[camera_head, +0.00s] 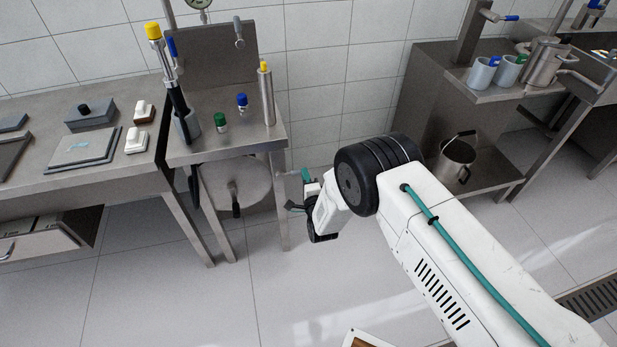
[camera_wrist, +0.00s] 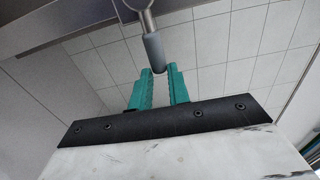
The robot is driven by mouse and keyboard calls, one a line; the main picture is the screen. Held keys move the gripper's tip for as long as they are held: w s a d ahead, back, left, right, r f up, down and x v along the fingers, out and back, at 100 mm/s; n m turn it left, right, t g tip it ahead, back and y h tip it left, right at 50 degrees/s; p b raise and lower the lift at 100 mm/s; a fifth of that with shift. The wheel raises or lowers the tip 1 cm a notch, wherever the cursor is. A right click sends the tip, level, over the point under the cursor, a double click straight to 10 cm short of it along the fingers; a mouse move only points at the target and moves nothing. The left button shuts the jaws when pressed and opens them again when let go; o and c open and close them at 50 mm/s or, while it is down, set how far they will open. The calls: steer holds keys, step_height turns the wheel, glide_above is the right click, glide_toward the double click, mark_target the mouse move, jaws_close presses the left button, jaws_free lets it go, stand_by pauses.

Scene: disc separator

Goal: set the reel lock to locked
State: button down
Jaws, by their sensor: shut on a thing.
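My gripper (camera_wrist: 161,77) has its two teal fingers on either side of the lower end of a grey cylindrical handle (camera_wrist: 154,50) in the wrist view. The handle hangs from a metal rod and seems to be the reel lock's lever. In the head view my gripper (camera_head: 305,178) is just right of the steel stand's front right leg, below its top. The round grey disc of the reel (camera_head: 222,177), with a dark handle (camera_head: 236,208), is under that stand. The lever is not clear in the head view, and I cannot read its lock position.
A bench (camera_head: 40,170) adjoins on the left. A bucket (camera_head: 456,160) sits on a low shelf to the right. The floor in front is mostly clear.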

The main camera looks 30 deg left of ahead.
steer(key=shift+s, duration=0.1)
steer(key=c, duration=1.3)
jaws_free()
steer(key=shift+a, duration=0.1)
steer(key=v, duration=0.8)
